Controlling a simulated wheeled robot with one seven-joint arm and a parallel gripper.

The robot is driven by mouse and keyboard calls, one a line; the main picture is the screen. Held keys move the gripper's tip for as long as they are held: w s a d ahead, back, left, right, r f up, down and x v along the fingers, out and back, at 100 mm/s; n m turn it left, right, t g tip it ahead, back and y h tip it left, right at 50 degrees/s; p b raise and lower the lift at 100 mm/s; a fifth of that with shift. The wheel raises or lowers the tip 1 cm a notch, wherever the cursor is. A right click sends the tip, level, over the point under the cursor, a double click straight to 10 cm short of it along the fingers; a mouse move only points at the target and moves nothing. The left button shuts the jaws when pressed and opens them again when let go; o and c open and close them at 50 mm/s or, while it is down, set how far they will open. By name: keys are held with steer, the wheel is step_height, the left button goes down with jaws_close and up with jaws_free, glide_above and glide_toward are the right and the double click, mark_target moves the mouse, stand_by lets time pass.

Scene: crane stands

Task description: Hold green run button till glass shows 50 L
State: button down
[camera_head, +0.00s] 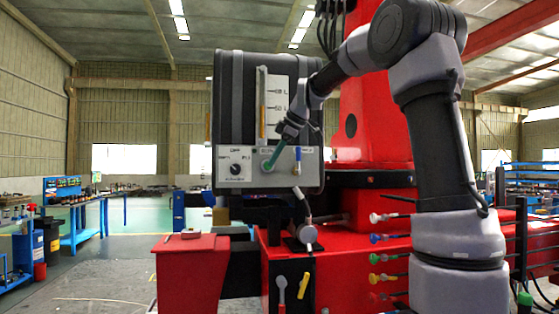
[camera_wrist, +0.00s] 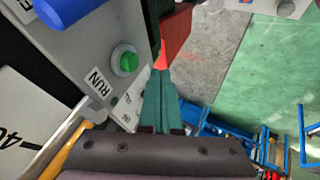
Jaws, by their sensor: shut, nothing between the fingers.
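The round green run button (camera_wrist: 126,61) sits on the grey panel next to a RUN label in the wrist view. My gripper (camera_wrist: 160,78) has its teal fingers shut and empty; in that picture the tips lie just right of the button, and contact cannot be told.
The grey panel (camera_head: 226,182) carries a black dial (camera_head: 236,169) at left and a blue part (camera_head: 297,154) at right. The red crane body (camera_head: 360,110) rises behind my arm. Coloured levers (camera_head: 378,218) stick out at lower right. Open floor (camera_head: 110,270) lies at left.

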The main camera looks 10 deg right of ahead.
steer(key=v, duration=0.9)
steer(key=shift+r, duration=0.35)
steer(key=shift+s+d, duration=0.1)
steer(key=shift+s, duration=0.05)
steer(key=s+d+f+m+h, duration=0.1)
steer(key=s+d+f+m, duration=0.1)
steer(key=s+f+m, duration=0.8)
steer(key=s+d+f+m+t+h, duration=0.1)
steer(key=s+d+f+m, duration=0.1)
steer(key=s+f+m, duration=0.8)
steer(key=s+m, duration=0.1)
steer(key=s, duration=0.6)
steer(key=shift+f+t+h, duration=0.3)
steer(key=shift+f+h, duration=0.05)
steer(key=shift+h, duration=0.05)
steer(key=shift+d, duration=0.1)
